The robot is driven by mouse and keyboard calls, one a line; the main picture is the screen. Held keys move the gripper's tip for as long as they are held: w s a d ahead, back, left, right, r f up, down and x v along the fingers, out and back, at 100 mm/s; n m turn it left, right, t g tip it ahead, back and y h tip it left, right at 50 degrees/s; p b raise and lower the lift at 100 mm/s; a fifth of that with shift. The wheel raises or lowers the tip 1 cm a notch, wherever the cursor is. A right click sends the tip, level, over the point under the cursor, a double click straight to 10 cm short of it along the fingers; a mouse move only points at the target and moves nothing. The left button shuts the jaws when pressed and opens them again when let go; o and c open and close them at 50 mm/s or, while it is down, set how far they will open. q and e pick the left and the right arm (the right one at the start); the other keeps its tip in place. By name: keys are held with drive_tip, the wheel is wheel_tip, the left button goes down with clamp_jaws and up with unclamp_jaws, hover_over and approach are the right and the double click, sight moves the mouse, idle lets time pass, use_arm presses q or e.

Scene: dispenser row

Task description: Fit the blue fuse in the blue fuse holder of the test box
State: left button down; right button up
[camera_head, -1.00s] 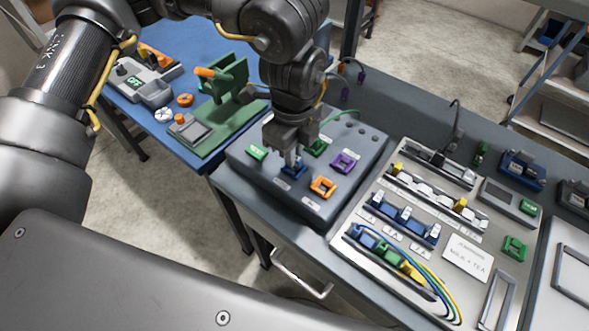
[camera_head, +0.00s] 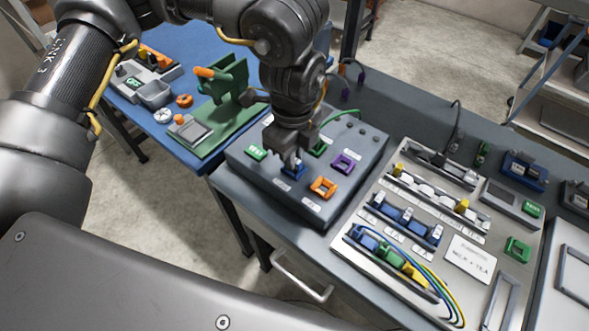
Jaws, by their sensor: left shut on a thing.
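The test box (camera_head: 262,183) is a grey box with a sloped top on the grey bench. Its blue fuse holder (camera_head: 293,172) sits near the middle of the top, with an orange holder (camera_head: 323,188) and a purple holder (camera_head: 345,162) to its right and a green holder partly hidden behind my gripper. My left gripper (camera_head: 290,160) points down right over the blue holder, shut on the blue fuse. The fuse is mostly hidden by the fingers and the holder, so I cannot tell how deep it sits. My right gripper is out of view.
To the right is a panel (camera_head: 463,258) with rows of switches, blue modules and looped wires. A blue table (camera_head: 205,42) with a green fixture (camera_head: 232,80) stands behind left.

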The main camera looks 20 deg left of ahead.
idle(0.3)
use_arm(q)
drive_tip(key=c, duration=1.5)
unclamp_jaws()
drive_tip(key=shift+o, duration=0.6)
drive_tip(key=shift+o, duration=0.2)
drive_tip(key=shift+o, duration=0.8)
wheel_tip(320, 180, up, 7)
drive_tip(key=p, duration=0.5)
